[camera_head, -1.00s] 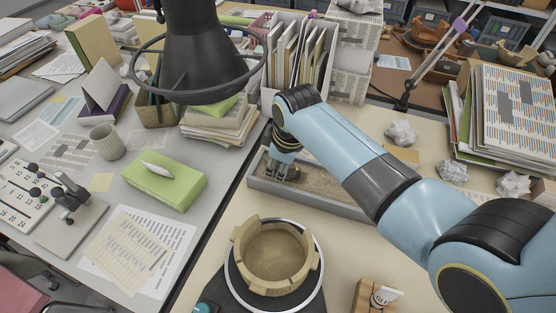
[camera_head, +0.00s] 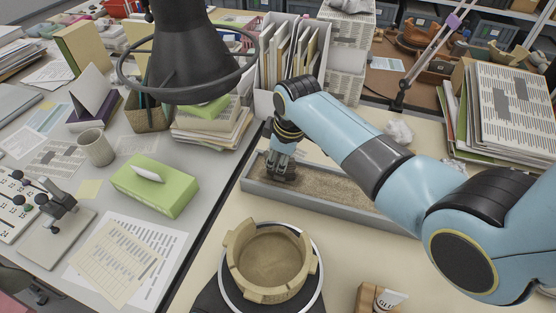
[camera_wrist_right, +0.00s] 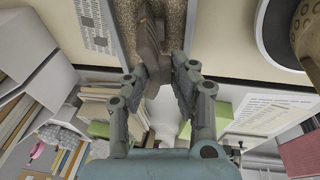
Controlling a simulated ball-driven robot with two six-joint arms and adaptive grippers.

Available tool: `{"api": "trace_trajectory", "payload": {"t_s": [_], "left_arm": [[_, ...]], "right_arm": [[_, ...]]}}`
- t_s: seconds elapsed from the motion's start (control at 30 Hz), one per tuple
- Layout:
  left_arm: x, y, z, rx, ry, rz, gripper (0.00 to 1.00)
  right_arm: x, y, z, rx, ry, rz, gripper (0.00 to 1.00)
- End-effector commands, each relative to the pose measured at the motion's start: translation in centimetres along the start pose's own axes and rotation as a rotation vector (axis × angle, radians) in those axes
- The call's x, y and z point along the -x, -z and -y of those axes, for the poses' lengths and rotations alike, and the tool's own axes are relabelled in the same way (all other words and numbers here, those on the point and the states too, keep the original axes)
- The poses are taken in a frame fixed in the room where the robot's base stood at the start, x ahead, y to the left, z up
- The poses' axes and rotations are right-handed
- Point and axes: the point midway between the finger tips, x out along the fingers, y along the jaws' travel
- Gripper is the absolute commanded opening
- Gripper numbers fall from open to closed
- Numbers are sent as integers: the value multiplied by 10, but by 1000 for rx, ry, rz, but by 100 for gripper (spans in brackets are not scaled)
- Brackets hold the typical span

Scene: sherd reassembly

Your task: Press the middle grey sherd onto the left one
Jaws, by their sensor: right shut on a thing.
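A sand-filled tray (camera_head: 330,204) with grey walls stands at the middle of the table. My right gripper (camera_head: 281,171) points down into its left end. In the right wrist view, my right gripper (camera_wrist_right: 162,70) is shut on a dark grey-brown sherd (camera_wrist_right: 147,38), which stands in the sand between the fingertips. Dark sherd pieces (camera_head: 290,178) show at the fingertips in the head view. The fingers and arm partly hide them, so I cannot tell left, middle and right sherds apart, nor whether they touch. My left gripper is out of view.
A pale bowl with a notched rim (camera_head: 270,262) sits on a round stand in front of the tray. A glue box (camera_head: 378,298) is at its right. Crumpled paper (camera_head: 399,132) lies behind my arm.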

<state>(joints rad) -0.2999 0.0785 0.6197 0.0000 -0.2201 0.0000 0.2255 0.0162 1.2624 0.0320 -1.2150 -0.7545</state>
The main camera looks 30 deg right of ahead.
Motion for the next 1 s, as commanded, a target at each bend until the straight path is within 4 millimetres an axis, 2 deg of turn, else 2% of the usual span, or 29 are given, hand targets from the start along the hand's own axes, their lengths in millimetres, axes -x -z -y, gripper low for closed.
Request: {"api": "trace_trajectory", "payload": {"t_s": [1.0], "left_arm": [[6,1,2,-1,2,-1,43]], "right_arm": [[-2,0,-6,0,0,-1,1]]}}
